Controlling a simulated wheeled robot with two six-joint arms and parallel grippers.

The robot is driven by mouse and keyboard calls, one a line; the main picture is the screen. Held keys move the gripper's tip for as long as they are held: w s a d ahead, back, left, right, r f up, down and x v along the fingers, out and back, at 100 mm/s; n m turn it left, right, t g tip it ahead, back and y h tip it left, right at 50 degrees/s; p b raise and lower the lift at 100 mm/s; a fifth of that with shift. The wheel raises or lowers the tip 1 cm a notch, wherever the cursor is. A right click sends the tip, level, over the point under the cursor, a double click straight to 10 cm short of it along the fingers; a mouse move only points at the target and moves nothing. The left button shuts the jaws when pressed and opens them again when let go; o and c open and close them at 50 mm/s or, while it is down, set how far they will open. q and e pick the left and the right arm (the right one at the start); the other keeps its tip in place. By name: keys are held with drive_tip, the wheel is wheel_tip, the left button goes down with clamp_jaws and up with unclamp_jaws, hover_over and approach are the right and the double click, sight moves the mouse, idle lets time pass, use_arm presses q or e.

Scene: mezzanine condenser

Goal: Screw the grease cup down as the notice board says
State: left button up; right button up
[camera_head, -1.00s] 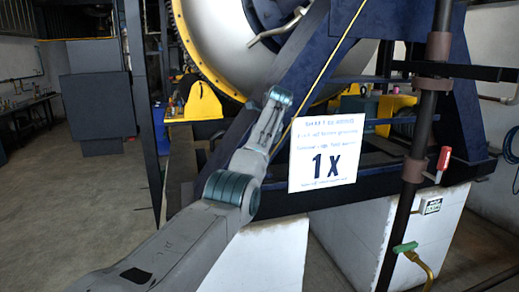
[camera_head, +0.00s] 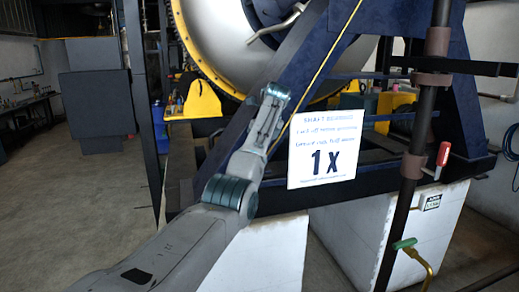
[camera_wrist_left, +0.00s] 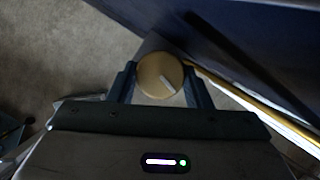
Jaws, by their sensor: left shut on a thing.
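In the head view my left arm reaches up to the blue frame, and the cup and fingertips cannot be made out there. The white notice board (camera_head: 327,142) hangs right of my arm; it reads "SHAFT BEARING", a line on locking off before greasing, a small grease cup line, and a large "1 X". My right gripper is not in view.
A dark blue slanted frame (camera_head: 300,62) stands close beside my arm, with a thin yellow line (camera_head: 322,72) along it. A dark upright pipe (camera_head: 413,165) with red- and green-handled valves stands at right. Open floor (camera_head: 85,190) lies at left.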

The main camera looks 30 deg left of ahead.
use_arm(q)
drive_tip(key=m+t, duration=0.1)
drive_tip(key=m, duration=0.1)
drive_tip(key=shift+s+a+m, duration=0.1)
drive_tip(key=shift+m, duration=0.2)
drive_tip(key=m+t+h, duration=0.1)
drive_tip(key=m, duration=0.2)
drive_tip(key=shift+s+r+m+p, duration=0.1)
drive_tip(key=shift+r+m+p, duration=0.05)
drive_tip(key=shift+m+p, duration=0.2)
drive_tip(key=shift+a+m+t+h, duration=0.1)
drive_tip(key=shift+m+t+h, duration=0.55)
drive_tip(key=shift+m, duration=1.3)
drive_tip(key=shift+m, duration=0.3)
drive_tip(key=o, duration=1)
